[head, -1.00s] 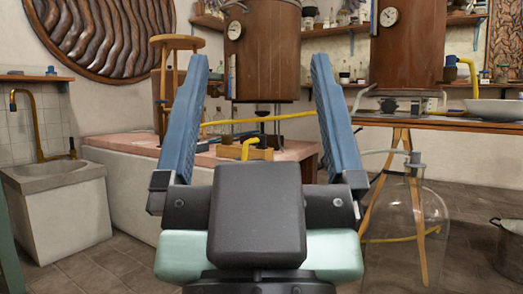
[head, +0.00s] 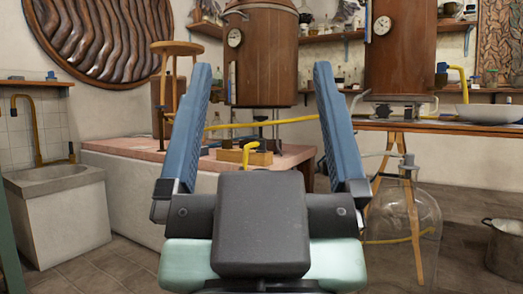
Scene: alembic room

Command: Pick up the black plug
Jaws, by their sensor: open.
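My gripper (head: 262,67) is open and empty, its two blue fingers spread wide and pointing away into the room. I cannot pick out the black plug with certainty. A small dark object (head: 383,109) sits on the right-hand wooden table (head: 450,127), just right of my right finger and well beyond it; it is too small to identify.
A stone sink (head: 55,178) stands at left, a wooden stool (head: 178,48) on the platform. Large wooden vessels (head: 262,55) stand behind. A big glass jar (head: 425,215) and a metal pot (head: 503,248) stand on the floor at right. Floor between jar and pot looks clear.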

